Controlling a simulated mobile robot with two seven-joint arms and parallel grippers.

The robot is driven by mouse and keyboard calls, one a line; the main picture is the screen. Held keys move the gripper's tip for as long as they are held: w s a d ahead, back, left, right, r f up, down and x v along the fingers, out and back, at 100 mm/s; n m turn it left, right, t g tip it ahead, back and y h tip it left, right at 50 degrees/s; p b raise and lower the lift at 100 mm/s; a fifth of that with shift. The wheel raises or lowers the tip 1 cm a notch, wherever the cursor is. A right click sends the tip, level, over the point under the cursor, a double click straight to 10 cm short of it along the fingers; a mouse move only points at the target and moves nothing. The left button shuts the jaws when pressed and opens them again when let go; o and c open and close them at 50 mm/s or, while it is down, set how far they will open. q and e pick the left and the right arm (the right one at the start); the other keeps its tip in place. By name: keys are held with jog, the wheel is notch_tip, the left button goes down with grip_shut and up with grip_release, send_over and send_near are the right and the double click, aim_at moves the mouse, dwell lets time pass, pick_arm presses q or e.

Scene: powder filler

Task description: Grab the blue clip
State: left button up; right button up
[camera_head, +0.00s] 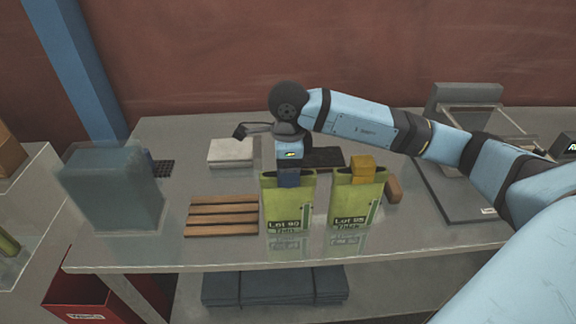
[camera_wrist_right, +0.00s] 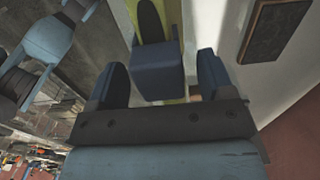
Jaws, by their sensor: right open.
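In the right wrist view, the blue clip (camera_wrist_right: 157,75) lies between and slightly beyond the two open fingers of my right gripper (camera_wrist_right: 160,68). A gap shows on each side of it, so the fingers are not closed on it. My left gripper is in neither view.
A second green bag (camera_head: 356,212) with a yellow clip (camera_head: 363,167) stands just right. A brown block (camera_head: 394,190) lies beside it. A wooden slatted rack (camera_head: 222,216) is to the left, with a grey box (camera_head: 112,190) farther left. The table's front right is clear.

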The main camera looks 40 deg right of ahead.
jog(key=shift+f, duration=0.9)
jog(key=c, duration=1)
